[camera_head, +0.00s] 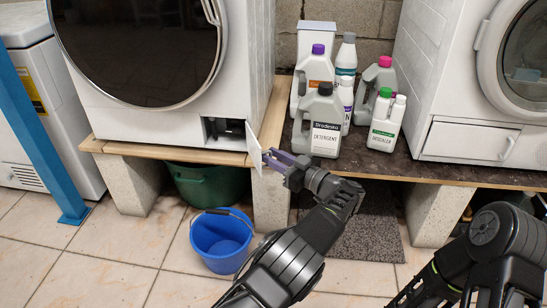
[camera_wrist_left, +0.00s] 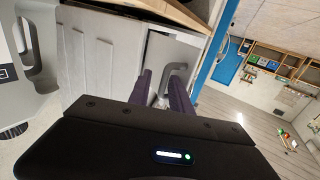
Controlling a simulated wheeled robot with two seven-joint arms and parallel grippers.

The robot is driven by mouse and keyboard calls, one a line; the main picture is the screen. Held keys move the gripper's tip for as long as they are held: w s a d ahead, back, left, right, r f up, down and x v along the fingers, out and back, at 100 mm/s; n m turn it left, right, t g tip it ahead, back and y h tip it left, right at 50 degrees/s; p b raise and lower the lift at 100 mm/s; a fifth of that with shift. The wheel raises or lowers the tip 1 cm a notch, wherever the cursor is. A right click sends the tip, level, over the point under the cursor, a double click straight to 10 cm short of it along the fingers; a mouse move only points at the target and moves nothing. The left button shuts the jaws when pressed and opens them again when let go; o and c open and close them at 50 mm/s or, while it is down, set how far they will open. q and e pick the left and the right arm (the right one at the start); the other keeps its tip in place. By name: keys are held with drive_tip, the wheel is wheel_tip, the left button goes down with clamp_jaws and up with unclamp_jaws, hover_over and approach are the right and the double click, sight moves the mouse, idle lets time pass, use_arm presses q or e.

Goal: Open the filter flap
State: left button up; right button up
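The filter flap (camera_head: 254,141) is a small white panel at the lower right front of the left washing machine (camera_head: 160,105). It stands swung out, its free edge towards me, and the dark filter recess (camera_head: 225,131) shows beside it. In the left wrist view the flap (camera_wrist_left: 187,53) shows a grey handle (camera_wrist_left: 174,78). My left gripper (camera_head: 272,158) has purple fingers and is just right of the flap. In the left wrist view its fingers (camera_wrist_left: 161,88) are apart, with the handle showing between their tips; I cannot tell if they touch it. My right gripper is out of view.
Several detergent bottles (camera_head: 326,122) stand on the dark worktop to the right. A second washing machine (camera_head: 462,90) stands beyond them. A blue bucket (camera_head: 221,243) is on the tiles below, with a green tub (camera_head: 205,186) behind it. A blue post (camera_head: 38,125) is at left.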

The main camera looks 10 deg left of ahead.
use_arm(q)
drive_tip(key=shift+o, duration=0.3)
drive_tip(key=shift+d, duration=0.15)
drive_tip(key=p+v, duration=0.1)
drive_tip(key=v, duration=0.6)
drive_tip(key=shift+s+d+p, duration=0.25)
drive_tip(key=shift+p, duration=0.05)
drive_tip(key=shift+f, duration=0.1)
